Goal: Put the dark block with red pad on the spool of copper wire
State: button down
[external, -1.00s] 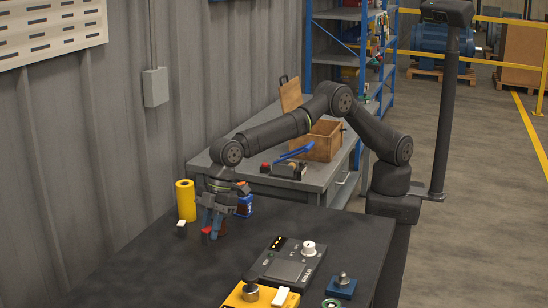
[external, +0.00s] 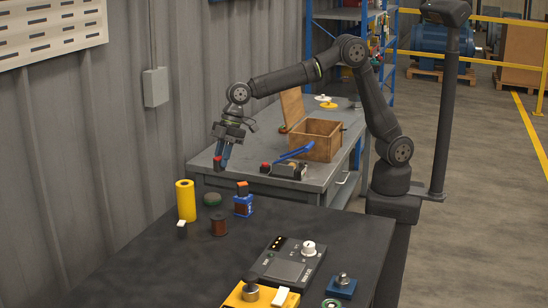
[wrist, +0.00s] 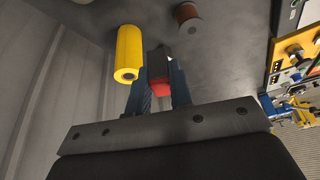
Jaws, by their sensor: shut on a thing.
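My gripper (external: 221,165) is shut on the dark block with red pad and holds it well above the dark table. The block's red pad (external: 217,159) shows at the fingertips. In the wrist view the dark block (wrist: 160,57) sits between the fingers, with its red pad (wrist: 160,88) towards the palm. The spool of copper wire (external: 219,225) stands upright on the table, below the gripper, with nothing on top. It also shows in the wrist view (wrist: 188,19), right of the held block and apart from it.
A tall yellow cylinder (external: 185,202) stands left of the spool, with a small white-topped block (external: 181,223) in front. A dark green round piece (external: 212,199) lies behind the spool. A blue-based part (external: 243,204) stands right of it. A control box (external: 288,262) sits nearer the front.

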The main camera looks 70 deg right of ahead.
jog(key=d, duration=0.2)
send_over(216, 216)
jog(key=s+d, duration=0.1)
jog(key=d, duration=0.1)
jog(key=f, duration=0.6)
jog(key=shift+a+f, duration=0.2)
jog(key=shift+f, duration=2.15)
jog(key=shift+f, duration=0.2)
jog(key=c, duration=1.3)
grip_release()
jog(key=shift+r, duration=0.1)
jog(key=v, duration=1.2)
